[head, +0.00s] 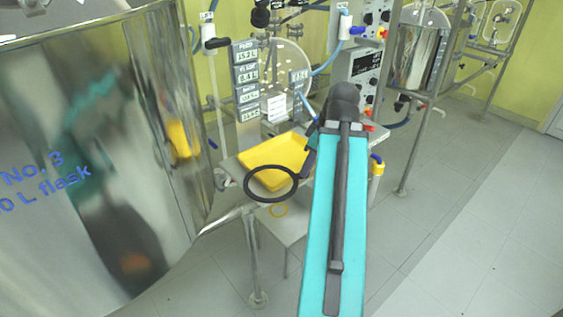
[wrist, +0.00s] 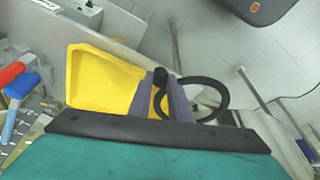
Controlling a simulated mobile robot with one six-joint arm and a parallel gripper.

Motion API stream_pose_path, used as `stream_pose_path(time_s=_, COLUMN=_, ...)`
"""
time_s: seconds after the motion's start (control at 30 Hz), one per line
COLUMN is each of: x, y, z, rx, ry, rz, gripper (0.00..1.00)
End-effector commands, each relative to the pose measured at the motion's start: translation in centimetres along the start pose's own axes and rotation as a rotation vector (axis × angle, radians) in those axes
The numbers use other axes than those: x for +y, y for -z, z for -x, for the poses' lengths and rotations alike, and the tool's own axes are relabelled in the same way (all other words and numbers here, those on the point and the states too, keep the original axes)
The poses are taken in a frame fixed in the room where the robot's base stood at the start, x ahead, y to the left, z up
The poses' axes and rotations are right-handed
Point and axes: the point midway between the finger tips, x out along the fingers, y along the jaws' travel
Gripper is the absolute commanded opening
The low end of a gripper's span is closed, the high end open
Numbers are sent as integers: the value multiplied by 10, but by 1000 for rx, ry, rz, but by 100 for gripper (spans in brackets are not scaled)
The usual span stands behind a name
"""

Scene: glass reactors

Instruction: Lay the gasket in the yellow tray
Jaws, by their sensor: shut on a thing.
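The gasket is a black ring (head: 271,198) that hangs in front of the near edge of the yellow tray (head: 290,150) in the head view. In the wrist view the gasket (wrist: 225,101) is to the right of the yellow tray (wrist: 88,75), with its left side between the fingers. My gripper (head: 303,168) is shut on the gasket's rim, and its fingers also show in the wrist view (wrist: 165,97). The tray looks empty where it shows; the fingers and arm hide part of it.
The tray stands on a metal shelf (head: 232,166) beside a label panel (head: 246,78). A large shiny vessel (head: 95,150) fills the left. A blue-handled valve (head: 376,160) is right of the arm. The floor at right is clear.

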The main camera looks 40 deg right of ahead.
Motion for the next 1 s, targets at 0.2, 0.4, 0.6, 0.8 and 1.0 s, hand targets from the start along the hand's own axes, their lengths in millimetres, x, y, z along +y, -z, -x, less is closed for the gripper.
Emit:
stream_pose_path(time_s=0.2, x=1, y=0, z=1, rx=1, ry=0, rz=-1, gripper=0)
stream_pose_path(time_s=0.4, x=4, y=2, z=3, rx=0, ry=2, rz=-2, gripper=0)
stream_pose_path(time_s=0.6, x=10, y=5, z=3, rx=1, ry=2, rz=-2, gripper=0)
stream_pose_path(time_s=0.8, x=15, y=6, z=2, rx=1, ry=2, rz=-3, gripper=0)
stream_pose_path(time_s=1.0, x=20, y=8, z=0, rx=1, ry=1, rz=-3, gripper=0)
